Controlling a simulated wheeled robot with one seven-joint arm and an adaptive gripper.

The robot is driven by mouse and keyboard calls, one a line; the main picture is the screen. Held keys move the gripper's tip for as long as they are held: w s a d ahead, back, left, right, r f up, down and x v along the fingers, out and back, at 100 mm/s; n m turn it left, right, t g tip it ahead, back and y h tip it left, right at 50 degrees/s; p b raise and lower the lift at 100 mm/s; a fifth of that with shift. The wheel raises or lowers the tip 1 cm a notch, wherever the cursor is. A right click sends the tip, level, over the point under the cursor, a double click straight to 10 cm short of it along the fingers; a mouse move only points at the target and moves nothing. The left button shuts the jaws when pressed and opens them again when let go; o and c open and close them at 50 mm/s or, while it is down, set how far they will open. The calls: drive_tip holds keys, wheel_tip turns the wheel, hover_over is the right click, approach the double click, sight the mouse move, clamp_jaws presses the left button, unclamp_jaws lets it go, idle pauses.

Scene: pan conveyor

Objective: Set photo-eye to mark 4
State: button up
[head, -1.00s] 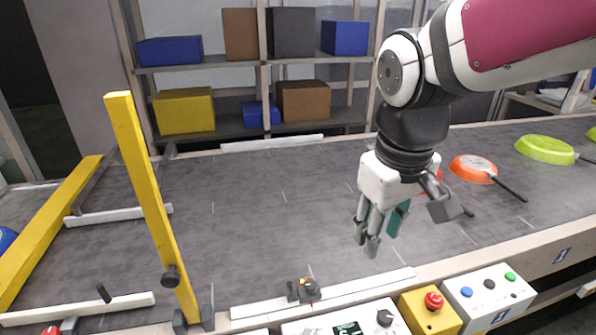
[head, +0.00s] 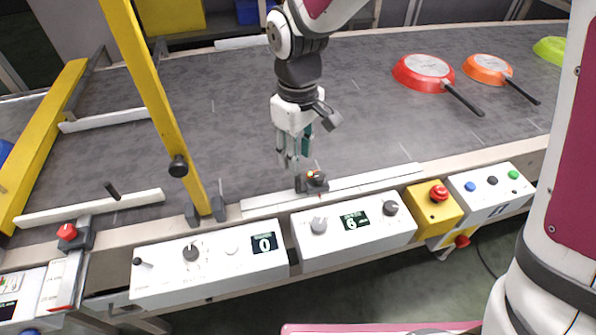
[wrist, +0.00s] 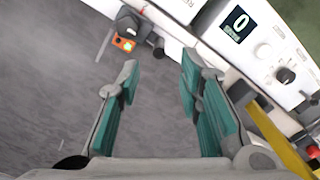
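The photo-eye (head: 312,183) is a small dark block with a red and orange top and a small green light. It sits on the white rail (head: 375,181) along the conveyor's near edge. It also shows at the top of the wrist view (wrist: 126,36), with a dark knob beside it. My gripper (head: 292,163) hangs over the belt just behind and left of the photo-eye, apart from it. In the wrist view my gripper (wrist: 158,70) has its teal-padded fingers spread with nothing between them. Marks on the rail are too small to read.
Control boxes (head: 208,272) line the front, beside a yellow emergency-stop box (head: 432,208). A red pan (head: 422,72) and an orange pan (head: 487,69) lie at the back right. The middle of the belt is clear.

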sight(298, 189)
wheel_tip(298, 189, down, 8)
drive_tip(key=shift+b, duration=0.4)
clamp_jaws()
drive_tip(key=shift+d, duration=0.1)
